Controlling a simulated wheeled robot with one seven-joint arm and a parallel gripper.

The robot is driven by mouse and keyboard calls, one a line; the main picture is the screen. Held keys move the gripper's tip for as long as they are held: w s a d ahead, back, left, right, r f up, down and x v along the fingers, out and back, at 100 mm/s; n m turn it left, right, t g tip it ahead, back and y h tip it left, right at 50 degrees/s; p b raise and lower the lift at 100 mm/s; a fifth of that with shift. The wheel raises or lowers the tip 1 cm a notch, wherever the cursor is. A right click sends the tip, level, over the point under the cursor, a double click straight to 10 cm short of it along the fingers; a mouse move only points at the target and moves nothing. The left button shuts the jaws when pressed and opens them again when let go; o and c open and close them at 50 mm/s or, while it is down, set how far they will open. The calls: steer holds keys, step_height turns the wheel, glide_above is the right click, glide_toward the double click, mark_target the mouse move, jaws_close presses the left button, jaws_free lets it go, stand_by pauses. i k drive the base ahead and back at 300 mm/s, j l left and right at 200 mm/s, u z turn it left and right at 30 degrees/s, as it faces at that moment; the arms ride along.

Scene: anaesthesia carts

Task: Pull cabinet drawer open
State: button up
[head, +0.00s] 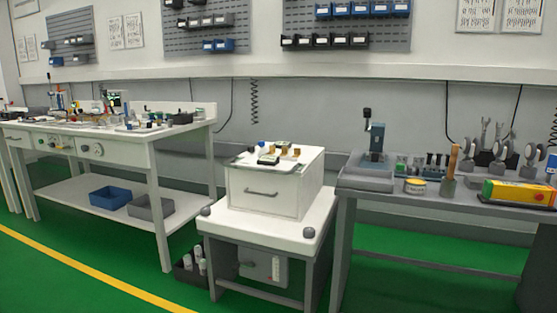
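A small white cabinet (293,193) stands on a white side table in the middle of the head view. Its front is one drawer (262,201) with a grey bar handle (261,193). The drawer front looks flush with the cabinet body, so it appears shut. A tray with several small dark and gold parts lies on top of the cabinet. My gripper does not show in this view.
The side table (322,209) has rounded grey knobs at its front corners. A white workbench (125,150) stands at left, a grey bench (400,194) with tools at right. Green floor (110,285) is open at front left. A dark bin with bottles (186,272) sits beside the side table.

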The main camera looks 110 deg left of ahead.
mark_target(277, 179)
steer(key=u, duration=0.75)
steer(key=k+j+u, duration=0.1)
steer(key=j+u, duration=0.15)
steer(key=u, duration=0.2)
steer(key=k+j+u, duration=0.1)
steer(key=j+u, duration=0.15)
steer(key=u, duration=0.25)
steer(key=j+u, duration=0.3)
steer(key=u, duration=0.15)
steer(key=j+u, duration=0.3)
steer(key=u, duration=0.2)
steer(key=i+j, duration=0.1)
steer(key=j, duration=0.25)
steer(key=j+u, duration=0.15)
steer(key=j, duration=0.2)
steer(key=i+j, duration=0.2)
steer(key=j, duration=0.15)
steer(key=i+j+u, duration=0.15)
steer(key=j, duration=0.55)
steer(key=i+l+u, duration=0.35)
steer(key=i+l, duration=0.15)
steer(key=l, duration=0.25)
steer(key=i+l+u, duration=0.2)
steer(key=l, duration=0.25)
